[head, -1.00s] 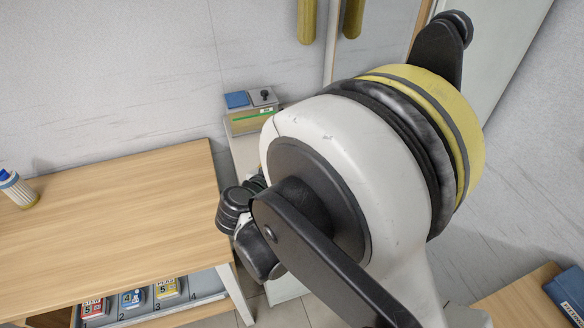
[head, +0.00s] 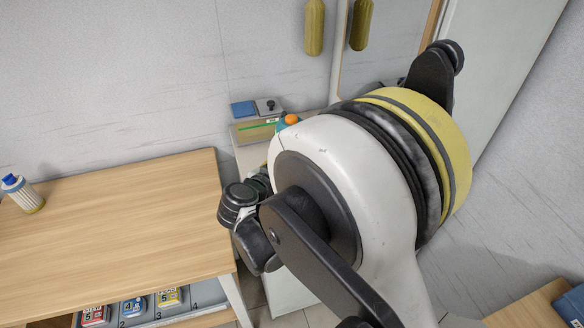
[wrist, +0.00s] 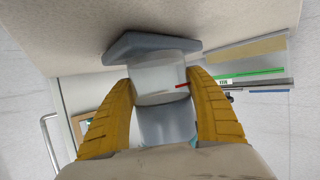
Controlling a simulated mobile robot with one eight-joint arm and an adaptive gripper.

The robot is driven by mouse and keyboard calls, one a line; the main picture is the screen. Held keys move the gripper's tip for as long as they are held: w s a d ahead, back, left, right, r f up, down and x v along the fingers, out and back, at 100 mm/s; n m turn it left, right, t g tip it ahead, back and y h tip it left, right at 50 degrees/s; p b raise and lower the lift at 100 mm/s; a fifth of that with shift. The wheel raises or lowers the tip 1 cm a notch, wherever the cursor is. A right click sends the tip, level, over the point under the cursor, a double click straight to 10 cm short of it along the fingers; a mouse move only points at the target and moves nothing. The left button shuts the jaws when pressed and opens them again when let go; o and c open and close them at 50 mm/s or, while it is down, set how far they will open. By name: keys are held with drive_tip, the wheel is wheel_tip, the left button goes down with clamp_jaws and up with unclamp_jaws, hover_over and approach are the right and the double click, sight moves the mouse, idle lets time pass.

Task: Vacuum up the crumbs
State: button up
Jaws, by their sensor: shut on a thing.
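In the wrist view, my gripper (wrist: 160,80) has its yellow fingers shut on both sides of a handheld vacuum (wrist: 158,83). The vacuum has a clear, whitish round body and a wide grey nozzle (wrist: 150,46). The nozzle is beside a plain beige surface (wrist: 80,28); I cannot tell whether they touch. In the head view, my own arm hides the gripper and most of the vacuum. A small orange and teal part (head: 288,121) shows above my arm, possibly the vacuum's end. No crumbs can be made out in either view.
A wooden table (head: 110,230) stands at the left with a blue-capped bottle (head: 22,193) on it and numbered boxes below. A scale-like device (head: 256,123) sits on a white cabinet (head: 250,157) by the wall. Another wooden surface (head: 535,305) is at the lower right.

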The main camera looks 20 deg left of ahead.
drive_tip(key=shift+w+a, duration=0.1)
drive_tip(key=shift+w+a, duration=0.7)
drive_tip(key=shift+w, duration=0.3)
drive_tip(key=shift+w+a, duration=0.65)
drive_tip(key=shift+w, duration=0.35)
drive_tip(key=shift+w+a+b, duration=0.15)
drive_tip(key=shift+w+a, duration=0.4)
drive_tip(key=shift+w, duration=0.25)
drive_tip(key=shift+w+a+b, duration=0.15)
drive_tip(key=shift+w+a, duration=0.4)
drive_tip(key=shift+w, duration=0.25)
drive_tip(key=shift+d, duration=0.1)
drive_tip(key=shift+w+d+b, duration=0.15)
drive_tip(key=shift+w+d, duration=0.55)
drive_tip(key=shift+d, duration=0.3)
drive_tip(key=shift+w+d+b, duration=0.15)
drive_tip(key=shift+w+d, duration=0.55)
drive_tip(key=shift+d, duration=0.3)
drive_tip(key=shift+w+d, duration=0.1)
drive_tip(key=shift+d, duration=0.05)
drive_tip(key=shift+w+d, duration=0.4)
drive_tip(key=shift+d, duration=0.15)
